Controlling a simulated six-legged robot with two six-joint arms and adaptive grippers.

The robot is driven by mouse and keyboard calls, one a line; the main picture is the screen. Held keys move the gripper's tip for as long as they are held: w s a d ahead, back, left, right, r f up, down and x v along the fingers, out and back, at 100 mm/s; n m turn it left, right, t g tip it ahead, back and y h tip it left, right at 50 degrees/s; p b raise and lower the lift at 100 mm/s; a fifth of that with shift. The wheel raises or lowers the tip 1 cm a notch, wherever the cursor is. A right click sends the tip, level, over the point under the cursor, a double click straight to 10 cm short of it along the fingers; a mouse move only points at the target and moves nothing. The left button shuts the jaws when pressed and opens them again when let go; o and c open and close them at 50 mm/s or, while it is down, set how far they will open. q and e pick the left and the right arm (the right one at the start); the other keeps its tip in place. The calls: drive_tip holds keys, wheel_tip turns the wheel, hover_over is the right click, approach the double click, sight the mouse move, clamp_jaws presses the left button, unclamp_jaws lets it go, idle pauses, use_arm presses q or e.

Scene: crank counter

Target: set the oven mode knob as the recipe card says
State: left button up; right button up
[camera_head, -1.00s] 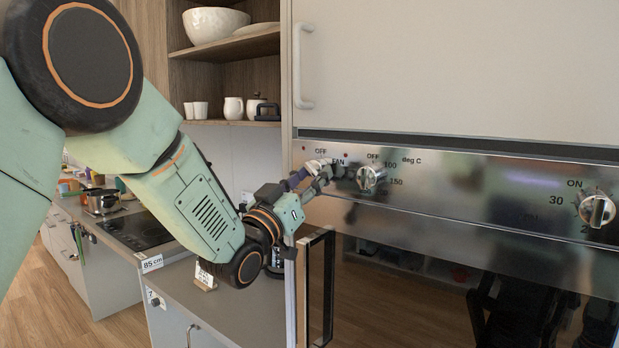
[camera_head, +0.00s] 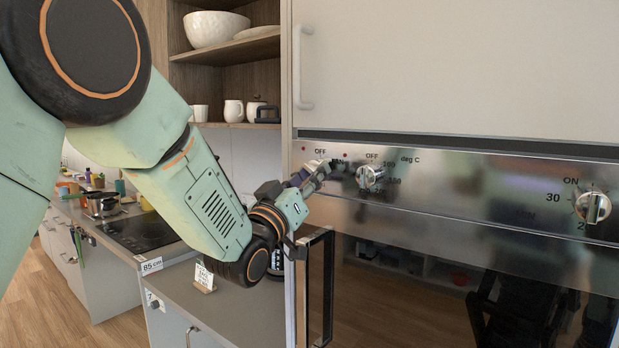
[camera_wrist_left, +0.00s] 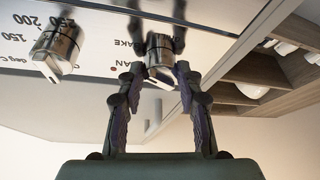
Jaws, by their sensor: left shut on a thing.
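The oven mode knob (camera_wrist_left: 160,52) is a metal knob on the shiny oven panel. It shows between the two fingers of my left gripper (camera_wrist_left: 160,82) in the left wrist view, with the words FAN and BAKE beside it. In the head view my left gripper (camera_head: 322,170) is shut at the mode knob below the word OFF and mostly hides it. Which mode the knob points to cannot be told. A small white card (camera_head: 204,275) stands on the counter; its writing is too small to read. My right gripper is not in view.
The temperature knob (camera_head: 370,177) is close to the right of my left gripper, and also shows in the left wrist view (camera_wrist_left: 56,50). A third knob (camera_head: 593,207) is at the far right. The oven door handle (camera_head: 328,290) stands out below my gripper.

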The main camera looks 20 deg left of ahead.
use_arm(q)
drive_tip(key=shift+r, duration=0.15)
drive_tip(key=o, duration=1.2)
drive_tip(key=v, duration=1.2)
